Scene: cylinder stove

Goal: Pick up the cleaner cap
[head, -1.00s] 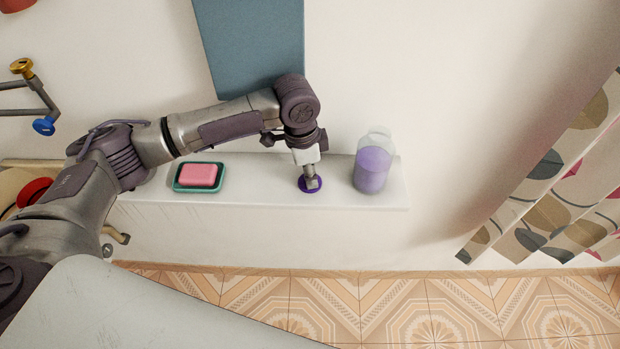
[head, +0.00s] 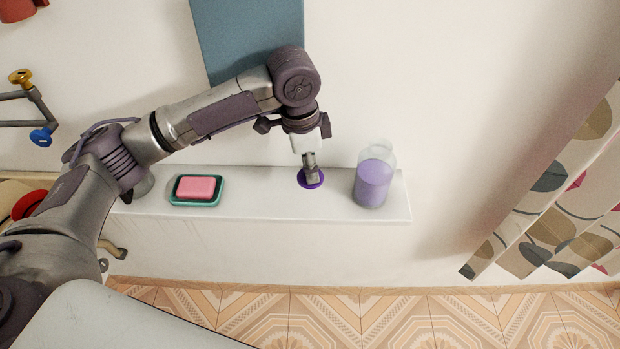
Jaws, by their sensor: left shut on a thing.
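The purple cleaner cap (head: 302,181) is a small round disc at the middle of the white ledge. My left gripper (head: 312,177) points down at it, with its fingertips over the cap's centre. The gripper is shut on the cap and hides part of it. I cannot tell whether the cap touches the ledge or is slightly above it. A clear bottle of purple cleaner (head: 373,184) stands upright and open to the right of the cap, apart from it. My right gripper is not in view.
A pink soap bar (head: 196,187) lies in a green dish (head: 214,203) on the ledge (head: 255,204), left of the cap. A blue-grey panel (head: 245,35) hangs behind my arm. Taps (head: 41,137) are at the left, a patterned curtain (head: 555,215) at the right.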

